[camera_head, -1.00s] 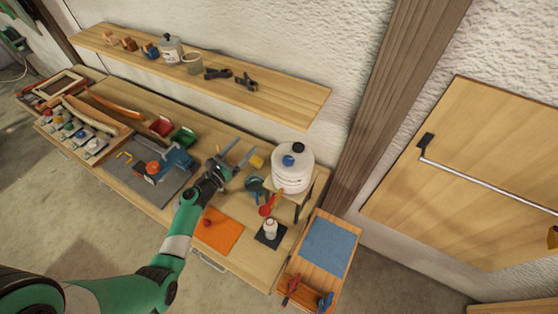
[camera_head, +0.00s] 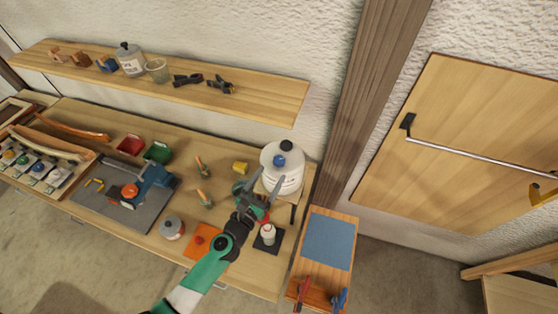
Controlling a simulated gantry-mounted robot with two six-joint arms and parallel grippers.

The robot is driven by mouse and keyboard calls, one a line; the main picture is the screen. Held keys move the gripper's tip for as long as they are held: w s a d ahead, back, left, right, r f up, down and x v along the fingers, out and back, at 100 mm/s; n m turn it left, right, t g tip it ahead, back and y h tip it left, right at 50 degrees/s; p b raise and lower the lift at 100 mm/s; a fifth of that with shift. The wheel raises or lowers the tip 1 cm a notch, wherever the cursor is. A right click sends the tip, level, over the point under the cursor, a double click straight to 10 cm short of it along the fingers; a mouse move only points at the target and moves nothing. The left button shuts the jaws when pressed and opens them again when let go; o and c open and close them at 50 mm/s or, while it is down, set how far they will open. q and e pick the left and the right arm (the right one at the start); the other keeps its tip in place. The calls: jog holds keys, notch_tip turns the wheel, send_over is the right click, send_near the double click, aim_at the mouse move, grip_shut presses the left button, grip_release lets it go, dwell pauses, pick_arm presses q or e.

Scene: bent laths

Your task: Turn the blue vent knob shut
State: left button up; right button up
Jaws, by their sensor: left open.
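The blue vent knob (camera_head: 280,160) sits on the top of a white jug (camera_head: 285,182), just in front of its black cap (camera_head: 287,146). The jug stands upright on a small raised wooden stand at the right end of the bench. My left gripper (camera_head: 264,178) is open and empty, its fingers pointing up toward the jug. It is in front and a little left of the knob in the picture and not around it. The fingers overlap the jug's lower left side; I cannot tell whether they touch. My right gripper does not show.
On the bench (camera_head: 225,160) are a yellow block (camera_head: 240,167), an orange mat (camera_head: 203,241), a small white bottle (camera_head: 268,234) and a grey can (camera_head: 172,227). A shelf (camera_head: 265,98) runs above. A blue-topped side table (camera_head: 328,242) stands at right.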

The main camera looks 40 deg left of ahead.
aim_at(276, 165)
pick_arm(q)
jog(key=b+x, duration=0.1)
jog(key=x, duration=0.6)
jog(key=shift+s, duration=0.1)
grip_shut()
